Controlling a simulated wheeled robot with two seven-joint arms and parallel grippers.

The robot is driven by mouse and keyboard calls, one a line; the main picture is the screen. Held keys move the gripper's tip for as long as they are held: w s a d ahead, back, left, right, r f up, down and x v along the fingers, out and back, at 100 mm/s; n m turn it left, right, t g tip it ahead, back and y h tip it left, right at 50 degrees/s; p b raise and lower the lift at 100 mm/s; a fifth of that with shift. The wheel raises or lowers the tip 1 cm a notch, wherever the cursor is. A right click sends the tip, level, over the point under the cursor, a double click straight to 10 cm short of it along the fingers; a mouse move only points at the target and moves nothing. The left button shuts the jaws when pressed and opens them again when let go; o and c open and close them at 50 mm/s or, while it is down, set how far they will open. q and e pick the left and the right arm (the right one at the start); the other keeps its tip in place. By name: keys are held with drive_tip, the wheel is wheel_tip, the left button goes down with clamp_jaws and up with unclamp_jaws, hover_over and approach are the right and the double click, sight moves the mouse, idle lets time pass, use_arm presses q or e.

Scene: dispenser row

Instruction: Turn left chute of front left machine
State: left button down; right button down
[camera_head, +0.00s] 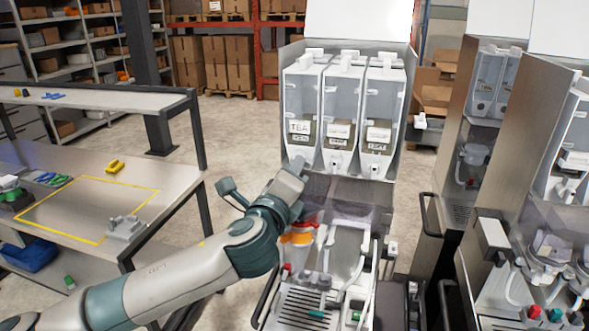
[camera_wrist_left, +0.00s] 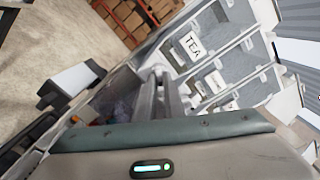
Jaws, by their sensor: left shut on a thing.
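The front left machine (camera_head: 345,190) stands in the middle of the head view with three clear canisters side by side. The left canister (camera_head: 302,100) carries a TEA label, which also shows in the left wrist view (camera_wrist_left: 192,45). My left gripper (camera_head: 298,166) reaches up to the bottom front of this canister and is shut on the left chute there. The gripper and wrist hide most of that chute, so its angle cannot be told. In the wrist view the fingers (camera_wrist_left: 166,92) are close together. The middle chute (camera_head: 336,166) and right chute (camera_head: 376,169) are free. My right gripper is out of view.
Below the canisters are an orange-and-white part (camera_head: 298,236), hoses and a drip grille (camera_head: 300,305). More machines (camera_head: 515,200) stand close on the right. A workbench (camera_head: 150,205) with a yellow outline stands at left. Open floor lies behind.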

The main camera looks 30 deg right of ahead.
use_arm(q)
drive_tip(key=c, duration=1.8)
unclamp_jaws()
drive_tip(key=shift+f, duration=0.1)
drive_tip(key=shift+c, duration=0.2)
drive_tip(key=b+v, duration=0.7)
drive_tip(key=v, duration=1)
drive_tip(key=shift+s, duration=0.2)
drive_tip(key=shift+a, duration=0.1)
